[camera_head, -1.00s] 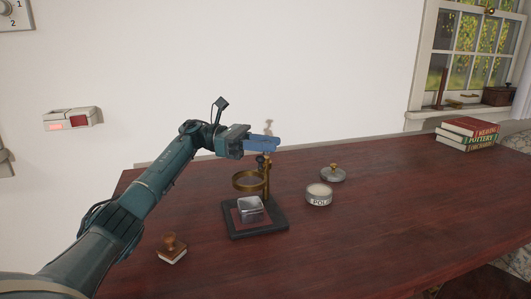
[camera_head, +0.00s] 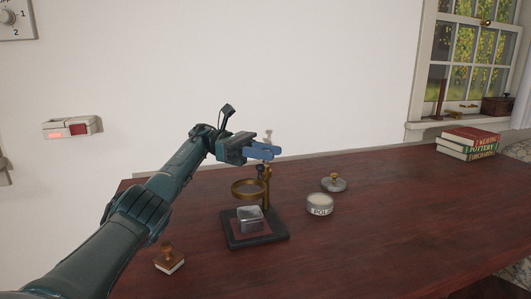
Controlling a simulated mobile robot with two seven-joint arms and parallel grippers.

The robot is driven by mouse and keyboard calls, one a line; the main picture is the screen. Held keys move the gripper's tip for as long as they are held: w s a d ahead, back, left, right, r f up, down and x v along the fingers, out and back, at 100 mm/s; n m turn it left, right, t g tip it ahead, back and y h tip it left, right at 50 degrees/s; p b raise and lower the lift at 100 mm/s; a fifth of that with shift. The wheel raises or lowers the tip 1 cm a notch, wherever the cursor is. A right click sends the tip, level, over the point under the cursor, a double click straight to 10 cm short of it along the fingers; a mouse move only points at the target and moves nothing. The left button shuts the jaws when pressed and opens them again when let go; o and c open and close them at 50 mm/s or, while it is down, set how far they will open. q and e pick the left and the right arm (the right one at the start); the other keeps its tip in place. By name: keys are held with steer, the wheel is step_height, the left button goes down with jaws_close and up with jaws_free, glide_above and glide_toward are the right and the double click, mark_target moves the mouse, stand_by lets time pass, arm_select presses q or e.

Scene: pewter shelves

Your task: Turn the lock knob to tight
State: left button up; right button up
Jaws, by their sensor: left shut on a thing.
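A brass magnifier ring (camera_head: 249,189) is held out from a brass post (camera_head: 267,188) on a dark square base (camera_head: 232,240). A small silvery block (camera_head: 250,218) sits on the base under the ring. My left gripper (camera_head: 264,152) is shut at the top of the post, with its blue fingers around the lock knob there, which they hide. A small dark fitting (camera_head: 261,170) shows on the post just below the fingers. No tight or loose mark can be read. My right gripper is out of view.
A round labelled tin (camera_head: 320,206) and a grey lid with a brass knob (camera_head: 334,184) stand right of the stand. A wooden-handled stamp (camera_head: 169,258) is at front left. Books (camera_head: 468,144) lie far right. The red-brown tabletop (camera_head: 400,210) is clear between.

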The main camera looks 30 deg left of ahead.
arm_select(q)
steer(key=o, duration=1)
steer(key=shift+c, duration=0.2)
step_height(320, 180, up, 9)
steer(key=p, duration=0.2)
steer(key=shift+r+p, duration=0.2)
steer(key=shift+p, duration=0.2)
steer(key=shift+d+r, duration=0.1)
steer(key=shift+r, duration=0.2)
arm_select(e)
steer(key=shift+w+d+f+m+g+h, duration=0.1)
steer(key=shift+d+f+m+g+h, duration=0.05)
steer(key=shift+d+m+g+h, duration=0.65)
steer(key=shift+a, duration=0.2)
